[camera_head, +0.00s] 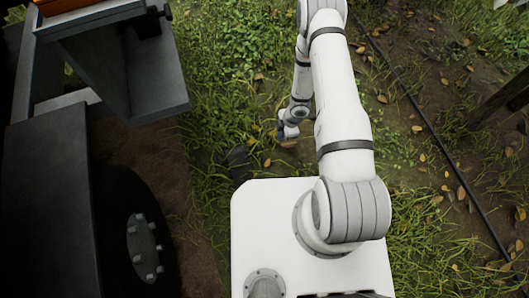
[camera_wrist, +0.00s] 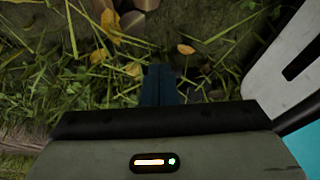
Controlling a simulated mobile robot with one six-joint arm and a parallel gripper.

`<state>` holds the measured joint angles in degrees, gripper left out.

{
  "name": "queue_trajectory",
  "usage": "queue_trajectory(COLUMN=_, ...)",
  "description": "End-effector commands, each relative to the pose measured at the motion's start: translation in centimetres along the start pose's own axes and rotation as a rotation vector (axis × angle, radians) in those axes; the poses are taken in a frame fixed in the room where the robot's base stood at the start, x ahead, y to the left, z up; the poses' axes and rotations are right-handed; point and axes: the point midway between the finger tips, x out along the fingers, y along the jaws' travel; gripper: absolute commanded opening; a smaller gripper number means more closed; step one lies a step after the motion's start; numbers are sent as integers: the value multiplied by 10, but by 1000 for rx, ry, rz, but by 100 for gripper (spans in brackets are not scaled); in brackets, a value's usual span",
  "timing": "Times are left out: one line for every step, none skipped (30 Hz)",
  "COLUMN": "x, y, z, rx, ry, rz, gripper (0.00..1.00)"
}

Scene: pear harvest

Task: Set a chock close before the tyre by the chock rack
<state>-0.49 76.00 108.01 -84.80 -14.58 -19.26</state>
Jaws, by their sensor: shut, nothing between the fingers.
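The tyre (camera_head: 112,215), black with a bolted hub, stands at the lower left in the head view. A grey open metal box (camera_head: 135,75) hangs above and beyond it; I cannot tell whether it is the chock rack. A dark, wedge-like object (camera_head: 237,163) lies in the grass right of the tyre, possibly a chock. My gripper (camera_head: 281,133) is low over the ground, right of and beyond that dark object, apart from it. In the wrist view its dark blue fingers (camera_wrist: 160,85) are together and empty, above grass.
A brown lump (camera_wrist: 128,18) lies on the ground at the top of the wrist view. A dark cable or hose (camera_head: 420,105) crosses the ground at right. A wooden post (camera_head: 500,100) stands at the right edge. Grass and leaves lie between the tyre and my gripper.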

Motion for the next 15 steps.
queue_trajectory(x=14, y=-7, z=-1, rx=-14, ry=16, rz=-13, gripper=0)
queue_trajectory(x=18, y=-10, z=-1, rx=-21, ry=23, rz=-18, gripper=0)
queue_trajectory(x=22, y=-12, z=-2, rx=-29, ry=30, rz=-23, gripper=0)
queue_trajectory(x=24, y=-13, z=-3, rx=-33, ry=34, rz=-24, gripper=0)
queue_trajectory(x=26, y=-14, z=-3, rx=-35, ry=36, rz=-26, gripper=0)
queue_trajectory(x=30, y=-14, z=-3, rx=-37, ry=38, rz=-27, gripper=0)
queue_trajectory(x=32, y=-14, z=-3, rx=-37, ry=38, rz=-27, gripper=0)
queue_trajectory(x=36, y=-14, z=-3, rx=-37, ry=38, rz=-27, gripper=0)
queue_trajectory(x=42, y=-15, z=-3, rx=-36, ry=37, rz=-27, gripper=0)
queue_trajectory(x=47, y=-15, z=-3, rx=-35, ry=37, rz=-27, gripper=0)
queue_trajectory(x=53, y=-15, z=-3, rx=-35, ry=37, rz=-27, gripper=0)
queue_trajectory(x=61, y=-16, z=-3, rx=-34, ry=37, rz=-27, gripper=0)
queue_trajectory(x=68, y=-16, z=-4, rx=-35, ry=37, rz=-28, gripper=0)
queue_trajectory(x=75, y=-16, z=-4, rx=-36, ry=36, rz=-27, gripper=0)
queue_trajectory(x=84, y=-16, z=-4, rx=-34, ry=36, rz=-27, gripper=0)
